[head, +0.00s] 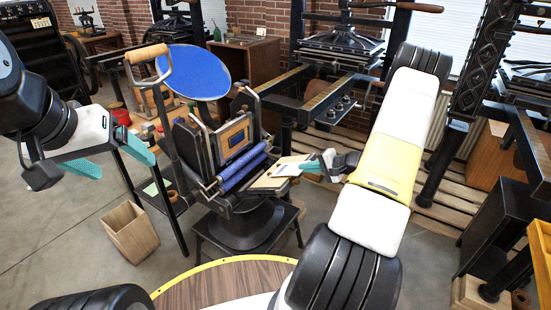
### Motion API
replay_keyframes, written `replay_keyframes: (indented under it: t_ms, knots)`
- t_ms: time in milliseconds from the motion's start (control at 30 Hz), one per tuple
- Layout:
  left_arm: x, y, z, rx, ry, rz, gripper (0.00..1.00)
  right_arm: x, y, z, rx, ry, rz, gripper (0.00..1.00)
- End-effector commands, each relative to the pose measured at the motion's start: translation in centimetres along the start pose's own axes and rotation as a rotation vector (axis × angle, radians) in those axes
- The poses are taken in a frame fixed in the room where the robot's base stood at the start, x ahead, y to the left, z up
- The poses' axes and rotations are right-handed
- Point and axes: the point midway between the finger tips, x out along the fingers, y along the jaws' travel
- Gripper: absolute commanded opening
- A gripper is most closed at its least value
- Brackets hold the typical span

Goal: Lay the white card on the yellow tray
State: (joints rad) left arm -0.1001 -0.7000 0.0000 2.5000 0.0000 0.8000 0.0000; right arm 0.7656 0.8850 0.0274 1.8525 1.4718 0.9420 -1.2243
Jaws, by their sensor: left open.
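The white card (287,169) is small and pale in the head view, just in front of the middle press. My right gripper (306,167) has its teal fingers close together at the card's right edge and appears shut on it. A pale tan board (266,183) lies just below and left of the card; I cannot tell whether they touch.
The middle press has a round blue disc (193,71), blue rollers (242,171) and side arms near my right gripper. A wooden bin (130,232) stands on the floor.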

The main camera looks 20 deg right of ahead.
Motion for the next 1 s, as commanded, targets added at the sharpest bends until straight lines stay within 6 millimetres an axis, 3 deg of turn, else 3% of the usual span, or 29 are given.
replay_keyframes:
  t_ms: [767,1000]
  knots:
    - [0.0,0.0,0.0,0.000,0.000,0.000,0.82,-3.0,0.0,0.0,0.000,0.000,0.001,0.00]
    - [0.0,0.0,0.0,0.000,0.000,0.000,0.82,-4.6,-0.9,-0.1,-0.001,0.003,0.000,0.00]
